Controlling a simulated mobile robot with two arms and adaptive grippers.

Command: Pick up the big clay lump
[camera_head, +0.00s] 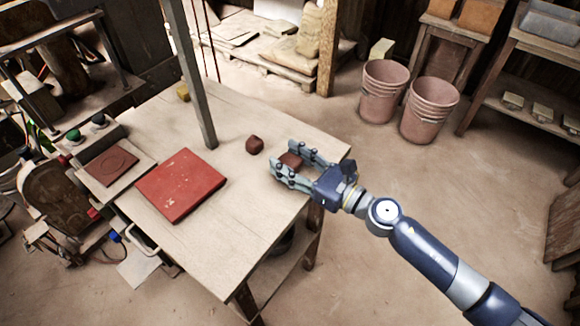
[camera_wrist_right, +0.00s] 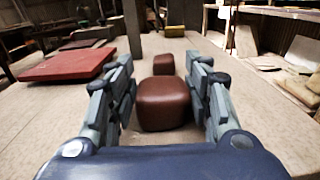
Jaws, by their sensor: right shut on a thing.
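The big clay lump (camera_head: 291,160) is a reddish-brown rounded block at the right part of the wooden table. My right gripper (camera_head: 282,156) is around it, with one finger on each side, and is shut on it. The right wrist view shows the lump (camera_wrist_right: 165,104) between the two fingers (camera_wrist_right: 163,78). I cannot tell whether its underside touches the table. A smaller clay lump (camera_head: 254,145) sits on the table just beyond the fingertips, apart from them; it also shows in the right wrist view (camera_wrist_right: 163,64). My left gripper is out of view.
A red slab (camera_head: 181,185) lies on the wooden table (camera_head: 236,235), left of the gripper. A grey post (camera_head: 192,85) rises beside it. A yellowish block (camera_head: 183,92) is at the far corner. Pink buckets (camera_head: 429,110) stand on the floor beyond.

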